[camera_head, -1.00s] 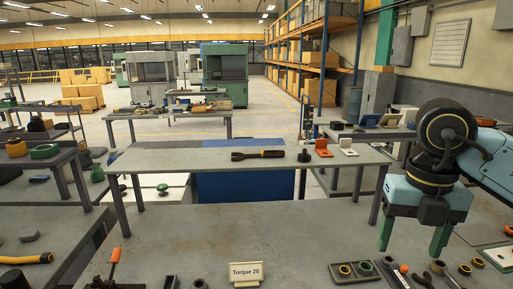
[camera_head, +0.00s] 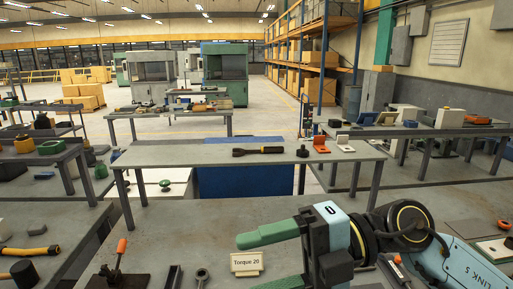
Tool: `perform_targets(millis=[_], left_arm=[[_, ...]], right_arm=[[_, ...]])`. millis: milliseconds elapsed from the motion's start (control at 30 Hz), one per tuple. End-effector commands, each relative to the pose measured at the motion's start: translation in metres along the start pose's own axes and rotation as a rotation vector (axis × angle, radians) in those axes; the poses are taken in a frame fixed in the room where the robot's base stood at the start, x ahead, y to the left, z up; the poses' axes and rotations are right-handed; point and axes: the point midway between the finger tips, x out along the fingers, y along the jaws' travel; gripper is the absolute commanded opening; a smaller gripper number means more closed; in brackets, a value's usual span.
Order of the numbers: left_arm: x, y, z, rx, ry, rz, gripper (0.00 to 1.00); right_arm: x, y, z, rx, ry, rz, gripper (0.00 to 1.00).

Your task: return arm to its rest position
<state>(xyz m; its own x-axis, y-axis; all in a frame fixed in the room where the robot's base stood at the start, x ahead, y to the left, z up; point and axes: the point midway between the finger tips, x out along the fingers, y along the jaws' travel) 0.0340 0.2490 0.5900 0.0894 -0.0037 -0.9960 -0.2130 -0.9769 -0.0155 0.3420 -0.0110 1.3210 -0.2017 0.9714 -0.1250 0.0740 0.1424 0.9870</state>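My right arm comes in from the right, low over the near workbench (camera_head: 200,225). Its gripper (camera_head: 262,262) has green fingers and points left. One finger stretches left above the Torque 20 sign (camera_head: 246,263); the other is partly seen at the bottom edge. The fingers are apart, with nothing seen held. The sign shows between them in the picture; I cannot tell how close they are to it. The arm hides much of the bench's right side, including most of the small parts there. My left gripper is not in view.
An orange-handled clamp (camera_head: 119,262) and a ring-ended tool (camera_head: 202,277) stand or lie left of the sign. A dark, orange-handled tool (camera_head: 258,151) lies on the bench behind. The near bench's middle left is clear.

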Motion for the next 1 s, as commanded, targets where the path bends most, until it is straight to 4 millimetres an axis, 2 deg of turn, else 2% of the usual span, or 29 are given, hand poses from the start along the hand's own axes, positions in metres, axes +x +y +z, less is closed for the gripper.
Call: perform_targets(millis=[33, 100, 233, 333, 433, 467, 567, 667, 700, 767, 800, 900, 1000], left_arm=[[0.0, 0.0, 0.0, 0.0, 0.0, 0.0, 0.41], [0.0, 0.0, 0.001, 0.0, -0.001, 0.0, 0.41], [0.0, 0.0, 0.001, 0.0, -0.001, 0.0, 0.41], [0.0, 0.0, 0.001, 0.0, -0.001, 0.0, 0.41], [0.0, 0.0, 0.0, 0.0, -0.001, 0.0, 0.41], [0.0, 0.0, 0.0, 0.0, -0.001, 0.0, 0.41], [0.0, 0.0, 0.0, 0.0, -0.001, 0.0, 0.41], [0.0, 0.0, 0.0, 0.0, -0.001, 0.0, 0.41], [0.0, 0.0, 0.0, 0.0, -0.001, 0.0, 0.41], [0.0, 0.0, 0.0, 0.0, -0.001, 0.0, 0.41], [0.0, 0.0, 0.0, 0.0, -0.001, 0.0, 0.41], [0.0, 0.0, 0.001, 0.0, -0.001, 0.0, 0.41], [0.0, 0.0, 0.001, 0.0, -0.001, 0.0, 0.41]], right_arm=[[0.005, 0.013, -0.001, 0.025, -0.019, 0.148, 0.67], [0.002, 0.034, 0.003, 0.062, -0.073, 0.344, 0.67], [-0.022, 0.056, 0.023, 0.171, -0.232, 0.672, 0.67], [-0.051, 0.054, 0.044, 0.291, -0.396, 0.885, 0.67], [-0.085, 0.031, 0.066, 0.439, -0.594, 1.053, 0.67], [-0.096, 0.021, 0.071, 0.489, -0.658, 1.094, 0.67], [-0.127, -0.026, 0.085, 0.674, -0.883, 1.192, 0.67], [-0.152, -0.087, 0.086, 0.884, -1.117, 1.229, 0.67], [-0.159, -0.114, 0.082, 0.977, -1.21, 1.225, 0.67], [-0.167, -0.156, 0.071, 1.118, -1.348, 1.198, 0.67], [-0.169, -0.185, 0.06, 1.217, -1.436, 1.166, 0.67], [-0.17, -0.247, 0.026, 1.449, -1.62, 1.053, 0.67], [-0.164, -0.292, -0.012, 1.643, -1.744, 0.92, 0.67]])
